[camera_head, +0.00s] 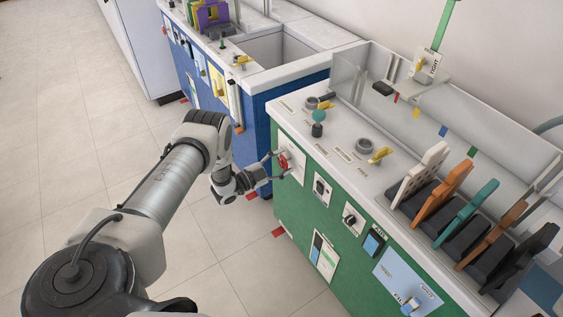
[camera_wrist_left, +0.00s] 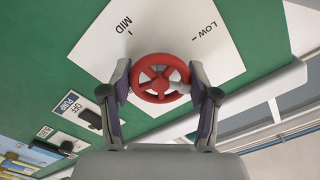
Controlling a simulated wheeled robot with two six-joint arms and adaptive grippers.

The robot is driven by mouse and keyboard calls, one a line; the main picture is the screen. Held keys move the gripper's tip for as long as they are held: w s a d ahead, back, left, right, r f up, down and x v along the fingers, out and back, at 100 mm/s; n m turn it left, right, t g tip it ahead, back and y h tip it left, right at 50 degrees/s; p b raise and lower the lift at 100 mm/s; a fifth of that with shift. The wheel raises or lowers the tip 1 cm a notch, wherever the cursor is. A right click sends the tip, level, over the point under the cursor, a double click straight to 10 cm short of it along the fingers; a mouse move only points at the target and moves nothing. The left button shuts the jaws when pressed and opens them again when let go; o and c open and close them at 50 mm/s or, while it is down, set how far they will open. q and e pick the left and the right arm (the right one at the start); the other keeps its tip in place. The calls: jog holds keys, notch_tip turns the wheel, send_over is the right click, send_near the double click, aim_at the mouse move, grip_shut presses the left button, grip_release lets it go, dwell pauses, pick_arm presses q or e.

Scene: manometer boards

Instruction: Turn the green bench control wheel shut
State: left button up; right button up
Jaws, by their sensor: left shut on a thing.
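The green bench (camera_head: 318,205) stands at the right in the head view. Its control wheel (camera_head: 284,163) is a small red spoked wheel on the green front panel. In the left wrist view the red wheel (camera_wrist_left: 160,78) has a grey knob on its rim at the right and sits before a white plate (camera_wrist_left: 150,35) marked MID and LOW. My left gripper (camera_head: 275,165) is at the wheel, one finger on each side. In the left wrist view my left gripper (camera_wrist_left: 162,82) is shut on the wheel's rim. My right gripper is not in view.
A PUMP OFF switch (camera_wrist_left: 90,118) sits beside the wheel plate. The bench top holds a teal knob (camera_head: 318,117), yellow-handled valves and a rack of coloured boards (camera_head: 468,200). A blue bench (camera_head: 252,120) stands behind. The tiled floor at left is open.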

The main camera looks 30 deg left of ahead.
pick_arm(q)
jog(key=m, duration=0.3)
jog(key=shift+r+m+p, duration=0.15)
jog(key=shift+m+p, duration=0.15)
jog(key=shift+p, duration=0.05)
jog(key=shift+w+m+p, duration=0.1)
jog(key=shift+m+p, duration=0.2)
jog(key=shift+m, duration=1.5)
jog(key=o, duration=1.2)
jog(key=shift+d, duration=0.1)
jog(key=shift+c, duration=0.2)
jog(key=v, duration=1.2)
